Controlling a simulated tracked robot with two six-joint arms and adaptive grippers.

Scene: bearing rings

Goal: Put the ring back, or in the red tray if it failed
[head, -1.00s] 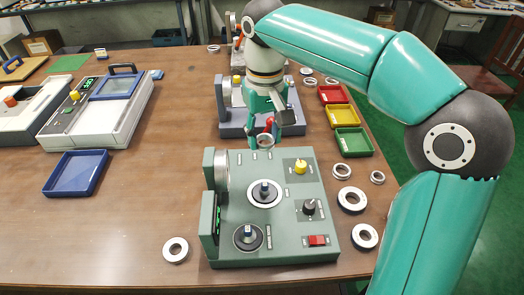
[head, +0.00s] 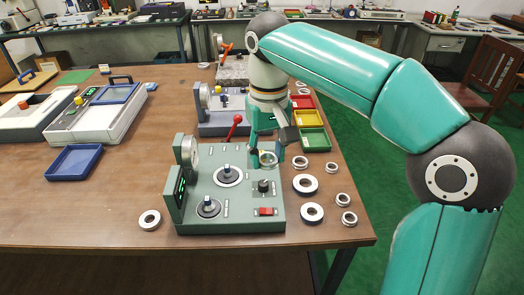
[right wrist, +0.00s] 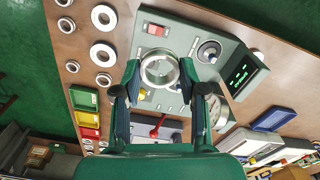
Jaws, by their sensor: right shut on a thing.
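My right gripper (head: 266,160) is shut on a metal ring (head: 268,158), held above the back right part of the green-grey test device (head: 232,213). In the right wrist view the ring (right wrist: 160,72) sits between the two fingertips, with the device behind it. The red tray (head: 303,102) lies farthest back in a row of three trays on the right of the table, beyond the gripper; it also shows in the right wrist view (right wrist: 91,133). My left gripper is not in view.
Yellow (head: 307,118) and green (head: 314,140) trays lie in front of the red tray. Several loose rings, one a large ring (head: 312,212), lie right of the device; another ring (head: 149,219) lies left. A blue tray (head: 75,162) is at left. A red lever (head: 234,126) stands behind the device.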

